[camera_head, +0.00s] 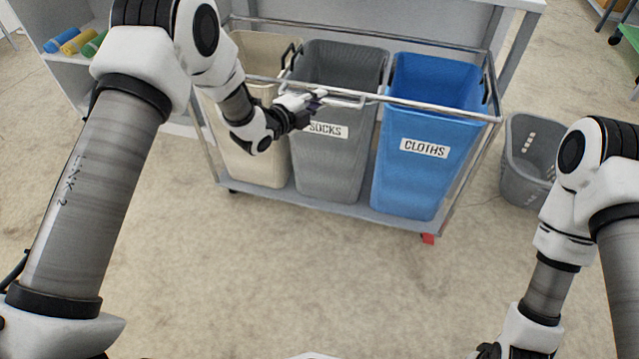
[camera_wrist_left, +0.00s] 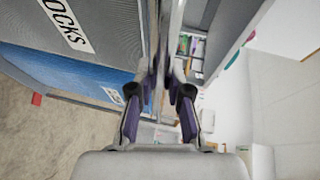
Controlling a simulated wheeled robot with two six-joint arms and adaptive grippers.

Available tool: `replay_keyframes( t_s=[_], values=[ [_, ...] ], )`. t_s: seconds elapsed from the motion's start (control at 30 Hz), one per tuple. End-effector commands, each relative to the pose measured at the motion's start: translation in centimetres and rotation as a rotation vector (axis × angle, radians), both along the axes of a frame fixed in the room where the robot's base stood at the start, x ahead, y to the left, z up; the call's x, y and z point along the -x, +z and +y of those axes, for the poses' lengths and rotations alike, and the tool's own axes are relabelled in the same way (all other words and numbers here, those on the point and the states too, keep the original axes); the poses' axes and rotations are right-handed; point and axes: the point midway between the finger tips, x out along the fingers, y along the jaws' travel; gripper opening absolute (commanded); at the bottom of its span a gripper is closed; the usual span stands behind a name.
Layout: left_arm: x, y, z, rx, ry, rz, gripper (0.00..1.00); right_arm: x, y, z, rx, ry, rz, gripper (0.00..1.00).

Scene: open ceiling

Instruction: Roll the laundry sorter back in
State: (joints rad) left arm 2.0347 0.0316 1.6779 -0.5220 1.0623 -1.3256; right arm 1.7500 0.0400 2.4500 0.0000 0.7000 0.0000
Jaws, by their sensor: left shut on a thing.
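The laundry sorter is a metal-framed cart (camera_head: 405,217) with a cream bin (camera_head: 255,165), a grey bin (camera_head: 335,170) labelled SOCKS and a blue bin (camera_head: 405,185) labelled CLOTHS. It stands upright on the floor, in front of a white-topped bench (camera_head: 440,8). My left gripper (camera_head: 318,98) is shut on the handle bar (camera_head: 345,101) at the middle of the front rail. The left wrist view shows the fingers (camera_wrist_left: 160,98) closed around the bar, with the grey and blue bins to the left. Of my right arm, only links show; its fingertips are out of frame.
A grey laundry basket (camera_head: 530,165) stands on the floor right of the sorter. A shelf unit (camera_head: 65,85) with rolled blue, yellow and green towels is at the left. The floor in front is clear.

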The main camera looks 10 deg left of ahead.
Motion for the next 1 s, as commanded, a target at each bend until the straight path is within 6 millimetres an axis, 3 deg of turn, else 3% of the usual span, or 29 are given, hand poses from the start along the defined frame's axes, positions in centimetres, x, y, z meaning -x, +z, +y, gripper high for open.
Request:
replay_keyframes(
  t_s=[0.63, 1.0],
  values=[
    [-5.6, -0.2, -0.2, 0.000, -0.001, -0.001, 0.00, 0.0, -2.1, 0.0, 0.000, 0.000, 0.000, 0.40],
    [-6.1, -0.1, -0.3, -0.001, -0.001, 0.001, 0.00, 0.0, -2.1, 0.0, 0.000, 0.000, 0.000, 0.40]
  ],
)
